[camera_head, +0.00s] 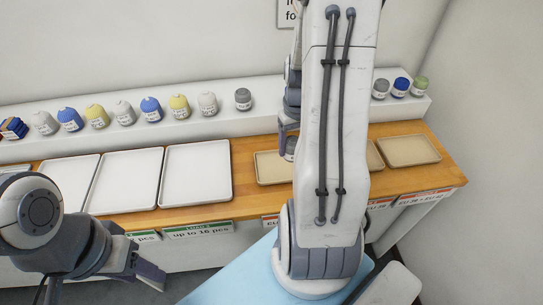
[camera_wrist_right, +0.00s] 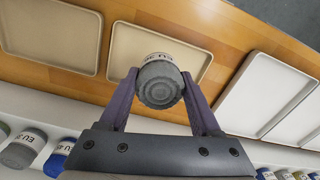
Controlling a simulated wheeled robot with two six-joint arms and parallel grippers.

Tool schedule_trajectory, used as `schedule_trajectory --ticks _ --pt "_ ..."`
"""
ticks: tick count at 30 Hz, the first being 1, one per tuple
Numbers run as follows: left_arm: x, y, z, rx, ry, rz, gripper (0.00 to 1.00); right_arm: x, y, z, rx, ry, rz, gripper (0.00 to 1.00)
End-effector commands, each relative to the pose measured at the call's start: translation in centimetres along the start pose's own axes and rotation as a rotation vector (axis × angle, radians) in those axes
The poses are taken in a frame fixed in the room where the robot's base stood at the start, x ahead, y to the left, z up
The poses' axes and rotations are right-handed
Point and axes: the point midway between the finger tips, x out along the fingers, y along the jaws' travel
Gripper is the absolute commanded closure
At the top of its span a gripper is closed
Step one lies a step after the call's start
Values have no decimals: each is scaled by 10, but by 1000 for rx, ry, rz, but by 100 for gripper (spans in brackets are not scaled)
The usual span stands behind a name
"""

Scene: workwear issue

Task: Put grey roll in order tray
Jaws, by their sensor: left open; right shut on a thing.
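My right gripper (camera_head: 287,142) is shut on a grey roll (camera_head: 291,148) with a white label band. In the right wrist view, the grey roll (camera_wrist_right: 160,83) sits between the two fingers of the right gripper (camera_wrist_right: 160,74), its ringed end facing the camera. Roll and gripper are over a beige tray (camera_head: 265,170), whose bare floor also shows in the wrist view (camera_wrist_right: 125,48). I cannot tell whether the roll touches it. My arm hides part of this tray in the head view. My left gripper (camera_head: 148,272) is open and empty, low in front of the counter.
Another beige tray (camera_head: 410,150) stands at the right, and white trays (camera_head: 197,175) stand at the left; those showing look empty. A white shelf (camera_head: 215,122) behind holds several grey, blue, yellow and green rolls, including a grey one (camera_head: 243,98).

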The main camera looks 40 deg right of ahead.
Motion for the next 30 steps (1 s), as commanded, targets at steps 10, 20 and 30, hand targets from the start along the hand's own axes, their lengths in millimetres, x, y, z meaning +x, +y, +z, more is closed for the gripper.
schedule_trajectory --ticks 10,20,30 --pt "-12 1 -1 0 0 0 50 34 -41 -38 -1 0 0 90" --pt "-20 1 -1 -1 0 0 50 71 -40 -39 5 -2 0 90" --pt "-19 1 -1 -1 0 0 50 76 -39 -40 5 2 1 90"
